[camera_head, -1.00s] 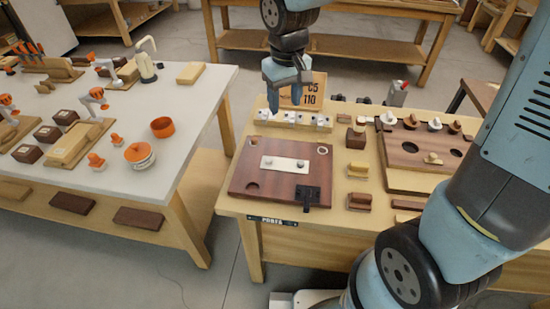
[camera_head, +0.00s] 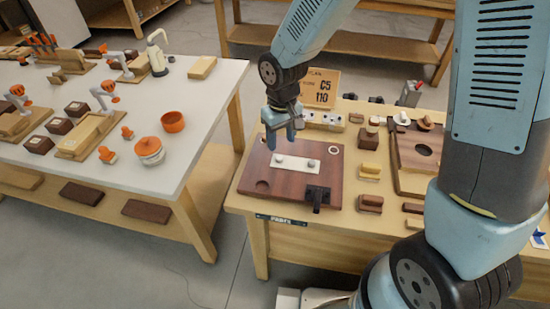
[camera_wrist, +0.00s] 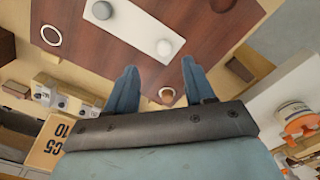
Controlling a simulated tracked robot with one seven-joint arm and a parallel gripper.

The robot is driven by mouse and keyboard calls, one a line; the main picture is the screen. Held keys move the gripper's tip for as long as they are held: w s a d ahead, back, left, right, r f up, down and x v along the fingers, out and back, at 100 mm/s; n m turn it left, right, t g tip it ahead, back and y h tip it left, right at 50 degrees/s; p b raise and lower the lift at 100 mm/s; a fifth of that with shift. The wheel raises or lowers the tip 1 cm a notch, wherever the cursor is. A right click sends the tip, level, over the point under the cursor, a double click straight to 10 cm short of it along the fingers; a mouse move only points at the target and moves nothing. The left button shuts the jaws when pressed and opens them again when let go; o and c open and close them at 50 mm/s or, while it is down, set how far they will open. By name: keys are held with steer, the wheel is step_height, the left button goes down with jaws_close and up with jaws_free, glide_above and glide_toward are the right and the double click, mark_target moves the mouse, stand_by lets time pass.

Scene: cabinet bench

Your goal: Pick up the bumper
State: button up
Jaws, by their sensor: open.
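My gripper (camera_head: 281,142) is open and empty, low over the far left part of a dark red-brown board (camera_head: 288,189). In the wrist view its two blue fingers (camera_wrist: 159,70) point at the board's edge. A small round light-brown piece or recess (camera_wrist: 167,95) shows between them; I cannot tell whether it is the bumper. A pale ring (camera_head: 335,150) sits at the board's far right corner. No piece is clearly identifiable as the bumper.
A black fitting (camera_head: 317,197) stands at the board's near right corner. A white-topped table (camera_head: 205,130) is at left.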

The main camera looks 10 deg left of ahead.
mark_target(279, 157)
steer(key=shift+s+a+f, duration=0.1)
steer(key=shift+s+f, duration=0.05)
steer(key=shift+f, duration=1.3)
steer(key=shift+s+a+f, duration=0.1)
steer(key=shift+s+f, duration=0.05)
steer(key=shift+f, duration=1.3)
steer(key=c, duration=0.9)
